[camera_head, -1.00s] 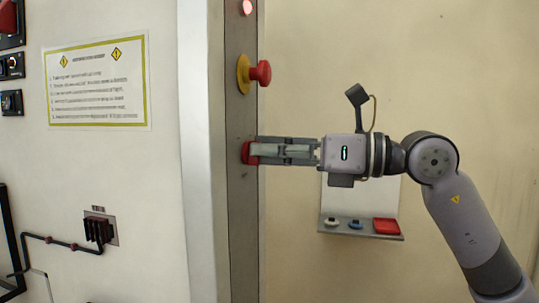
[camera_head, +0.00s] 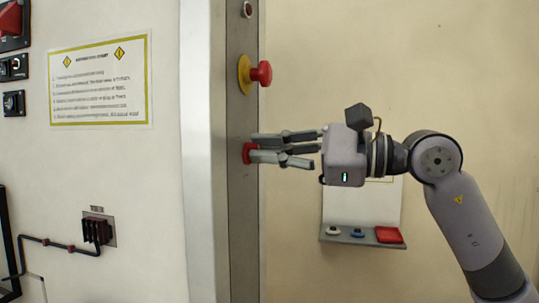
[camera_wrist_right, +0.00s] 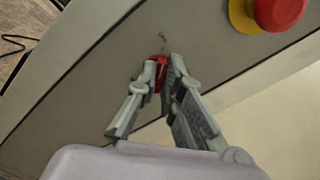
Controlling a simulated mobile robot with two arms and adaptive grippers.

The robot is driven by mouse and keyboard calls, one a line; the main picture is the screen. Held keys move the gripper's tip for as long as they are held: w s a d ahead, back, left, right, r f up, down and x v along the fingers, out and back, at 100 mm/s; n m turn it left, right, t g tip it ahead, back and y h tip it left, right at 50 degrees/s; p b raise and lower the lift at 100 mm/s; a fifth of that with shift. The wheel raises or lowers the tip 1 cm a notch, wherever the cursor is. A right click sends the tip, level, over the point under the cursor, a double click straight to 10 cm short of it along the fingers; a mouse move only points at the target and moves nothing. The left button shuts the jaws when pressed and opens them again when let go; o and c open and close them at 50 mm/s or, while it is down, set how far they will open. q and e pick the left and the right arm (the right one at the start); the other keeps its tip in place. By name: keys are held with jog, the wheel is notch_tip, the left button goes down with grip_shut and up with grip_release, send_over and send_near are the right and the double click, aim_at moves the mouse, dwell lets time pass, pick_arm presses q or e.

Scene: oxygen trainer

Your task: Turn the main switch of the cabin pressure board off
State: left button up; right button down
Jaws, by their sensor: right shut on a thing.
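The red main switch knob (camera_head: 247,153) sits on the narrow grey side panel of the board, below the emergency stop. My right gripper (camera_head: 255,147) comes in from the right with its fingertips at the knob. In the right wrist view, the fingers (camera_wrist_right: 163,66) are closed around the red knob (camera_wrist_right: 160,68), which shows between the tips. The gripper is rolled about its own axis. The round lamp (camera_head: 247,9) above on the panel is dark. My left gripper is not in view.
A red mushroom button on a yellow collar (camera_head: 262,74) sticks out just above my right gripper; it also shows in the right wrist view (camera_wrist_right: 278,10). A notice (camera_head: 100,82) is on the left panel.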

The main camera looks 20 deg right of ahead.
jog(key=shift+n, duration=0.6)
jog(key=c, duration=1.7)
grip_release()
jog(key=shift+d, duration=0.1)
jog(key=v, duration=1.2)
